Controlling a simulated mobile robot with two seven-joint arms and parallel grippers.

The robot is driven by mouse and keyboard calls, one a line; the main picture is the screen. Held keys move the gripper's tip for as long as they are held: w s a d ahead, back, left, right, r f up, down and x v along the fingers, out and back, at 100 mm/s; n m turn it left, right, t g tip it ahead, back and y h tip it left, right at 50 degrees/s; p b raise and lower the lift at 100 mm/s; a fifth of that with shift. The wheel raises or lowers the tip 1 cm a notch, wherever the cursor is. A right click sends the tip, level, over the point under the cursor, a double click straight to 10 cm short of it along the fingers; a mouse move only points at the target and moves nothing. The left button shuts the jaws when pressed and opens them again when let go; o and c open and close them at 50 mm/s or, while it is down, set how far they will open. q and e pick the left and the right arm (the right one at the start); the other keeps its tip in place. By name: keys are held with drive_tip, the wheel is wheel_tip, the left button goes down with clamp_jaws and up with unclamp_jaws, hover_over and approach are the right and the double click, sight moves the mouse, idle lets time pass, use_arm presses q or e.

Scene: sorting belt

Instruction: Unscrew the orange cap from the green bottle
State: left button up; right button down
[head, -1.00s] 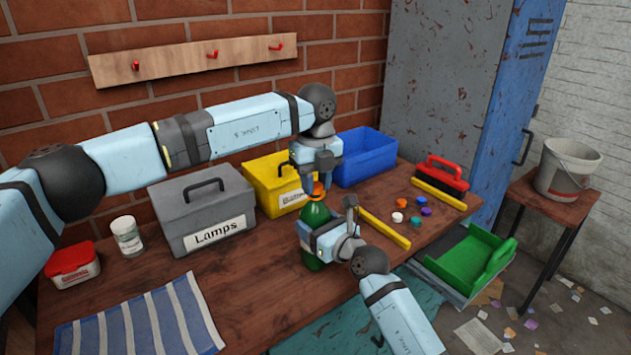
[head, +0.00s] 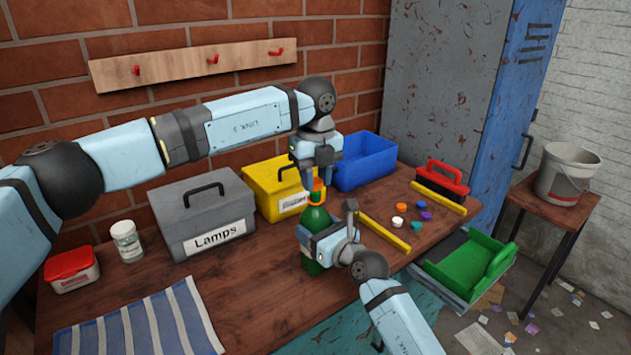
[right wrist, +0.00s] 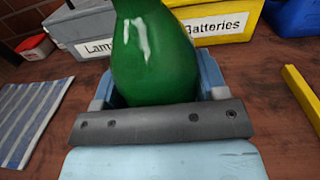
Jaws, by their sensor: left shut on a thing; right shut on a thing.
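The green bottle (head: 314,219) stands upright on the wooden table in the head view. Its orange cap (head: 317,190) sits at the top of the bottle, partly hidden by my left gripper. My left gripper (head: 317,182) points down from above and is shut on the cap. My right gripper (head: 312,236) is shut around the bottle's body from the front right. The right wrist view shows the green bottle (right wrist: 155,55) between the blue fingers of my right gripper (right wrist: 155,88); the cap is out of that view.
Behind stand a grey Lamps box (head: 203,213), a yellow box (head: 277,187) and a blue bin (head: 366,160). Yellow bars (head: 385,232) and several coloured caps (head: 400,208) lie to the right. A striped cloth (head: 140,325) lies front left. A green tray (head: 468,262) is beyond the right edge.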

sight(316, 181)
idle(0.3)
use_arm(q)
drive_tip(key=shift+r, duration=2.1)
use_arm(e)
drive_tip(key=shift+c, duration=0.4)
unclamp_jaws()
use_arm(q)
drive_tip(key=shift+r+p, duration=0.85)
drive_tip(key=shift+p, duration=0.05)
use_arm(e)
drive_tip(key=v, duration=1.2)
